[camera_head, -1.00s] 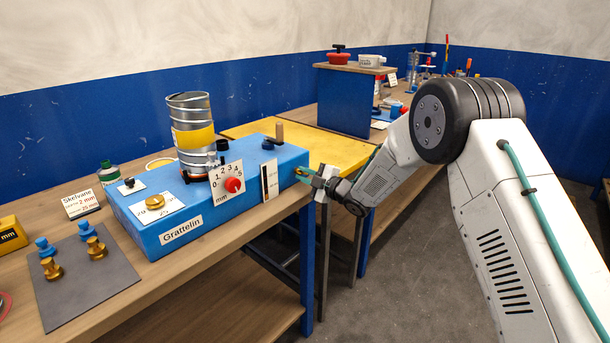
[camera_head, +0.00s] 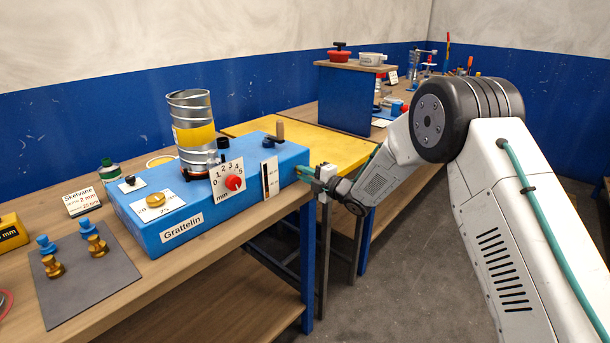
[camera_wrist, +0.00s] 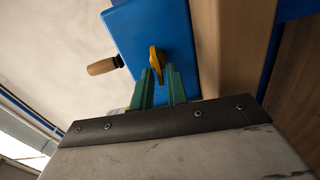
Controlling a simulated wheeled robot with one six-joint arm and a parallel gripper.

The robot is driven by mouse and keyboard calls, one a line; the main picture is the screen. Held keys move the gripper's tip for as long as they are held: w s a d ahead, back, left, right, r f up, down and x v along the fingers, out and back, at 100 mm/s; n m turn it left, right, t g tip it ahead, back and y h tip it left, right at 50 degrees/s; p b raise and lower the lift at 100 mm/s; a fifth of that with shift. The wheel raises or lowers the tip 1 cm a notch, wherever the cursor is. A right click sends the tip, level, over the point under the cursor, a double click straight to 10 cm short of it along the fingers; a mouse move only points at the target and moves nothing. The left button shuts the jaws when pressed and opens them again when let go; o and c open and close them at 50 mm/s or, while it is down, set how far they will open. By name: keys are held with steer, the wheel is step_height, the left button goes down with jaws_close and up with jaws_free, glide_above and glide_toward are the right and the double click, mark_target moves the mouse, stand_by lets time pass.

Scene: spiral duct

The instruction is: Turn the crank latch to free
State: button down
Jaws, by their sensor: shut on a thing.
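The blue box (camera_head: 235,205) labelled Grattelin stands on the bench. In the wrist view, a yellow lever (camera_wrist: 157,58) sits on a blue face of this box (camera_wrist: 130,30), probably the crank latch. My gripper (camera_head: 306,173) is at the right end of the box. In the wrist view, the green fingertips of my gripper (camera_wrist: 160,75) are shut on the lower part of the lever.
A metal spiral duct (camera_head: 192,120) with a yellow band stands on the box. A grey mat (camera_head: 85,285) holds brass and blue pegs. A yellow table (camera_head: 330,150) lies behind.

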steer(key=shift+f, duration=0.1)
steer(key=c, duration=1.6)
jaws_free()
steer(key=shift+s+d, duration=0.1)
steer(key=v, duration=0.7)
steer(key=shift+s+d, duration=0.15)
steer(key=shift+d, duration=0.1)
